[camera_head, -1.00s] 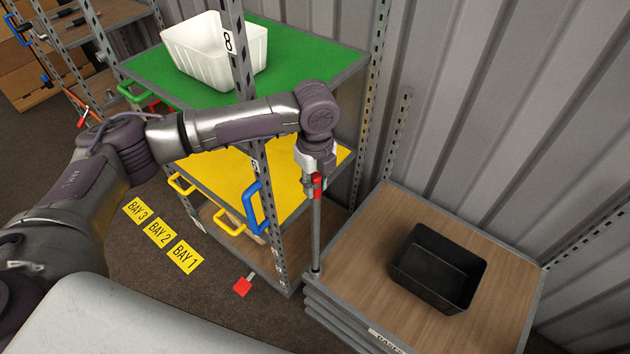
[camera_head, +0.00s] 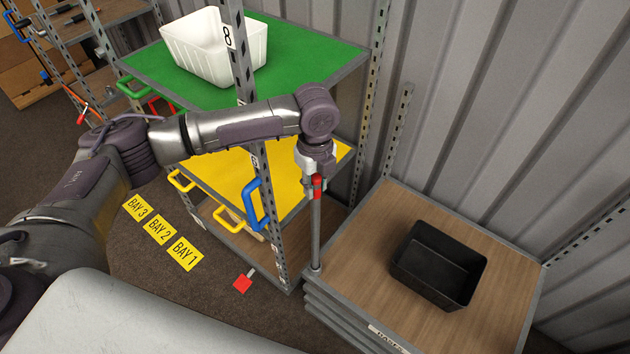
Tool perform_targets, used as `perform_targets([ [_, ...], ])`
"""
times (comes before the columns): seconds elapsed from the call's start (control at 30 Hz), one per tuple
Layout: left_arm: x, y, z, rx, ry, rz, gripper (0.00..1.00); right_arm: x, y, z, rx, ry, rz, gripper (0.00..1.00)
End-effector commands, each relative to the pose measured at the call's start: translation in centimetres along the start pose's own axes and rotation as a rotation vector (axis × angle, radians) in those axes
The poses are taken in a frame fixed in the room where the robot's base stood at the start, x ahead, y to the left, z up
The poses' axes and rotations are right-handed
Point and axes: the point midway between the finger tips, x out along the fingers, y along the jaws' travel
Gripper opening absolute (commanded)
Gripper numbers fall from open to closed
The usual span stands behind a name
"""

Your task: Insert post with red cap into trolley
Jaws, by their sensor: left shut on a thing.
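My left gripper (camera_head: 314,184) is shut around the upper end of a grey metal post (camera_head: 316,232), just at its red cap (camera_head: 317,187). The post stands close to upright. Its lower end meets the near-left corner of the low trolley (camera_head: 370,222), which has a wooden top with a grey metal edge. I cannot tell whether the post's foot is inside the corner socket or only on it. The gripper's fingers are small and partly hidden by the wrist. My right gripper is not in view.
A black bin (camera_head: 438,265) sits on the trolley top. Left of it stands a rack with a green shelf (camera_head: 300,62), a yellow shelf (camera_head: 222,172) and a blue handle (camera_head: 258,205). A white bin (camera_head: 213,47) is on the green shelf.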

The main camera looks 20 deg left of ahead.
Motion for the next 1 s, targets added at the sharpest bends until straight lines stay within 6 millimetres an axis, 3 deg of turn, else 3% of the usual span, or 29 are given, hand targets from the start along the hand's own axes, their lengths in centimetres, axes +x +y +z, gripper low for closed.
perform_targets([
  [1.0,2.5,-0.1,0.0,0.0,0.0,-0.001,0.0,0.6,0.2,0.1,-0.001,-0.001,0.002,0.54],
])
